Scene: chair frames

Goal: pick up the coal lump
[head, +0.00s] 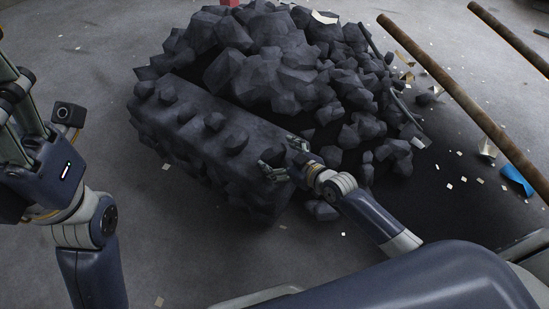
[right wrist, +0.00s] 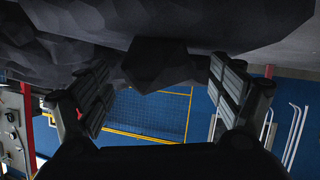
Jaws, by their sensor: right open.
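In the right wrist view, a dark faceted coal lump (right wrist: 156,66) shows between the two fingers of my right gripper, with a gap to each finger. It sits against a larger dark mass above it. In the head view, my right gripper (head: 281,158) is open at the right end of a long dark block (head: 200,108) studded with lumps. I cannot tell which lump in the head view is the one between the fingers. My left gripper (head: 22,112) is at the left edge, away from the coal, partly cut off by the frame.
A big heap of coal (head: 275,65) rises behind the block, with loose lumps spilling right. A loose lump (head: 321,210) lies below my right wrist. Rusty pipes (head: 470,95), a blue scrap (head: 516,180) and paper bits lie right. The grey floor front left is mostly clear.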

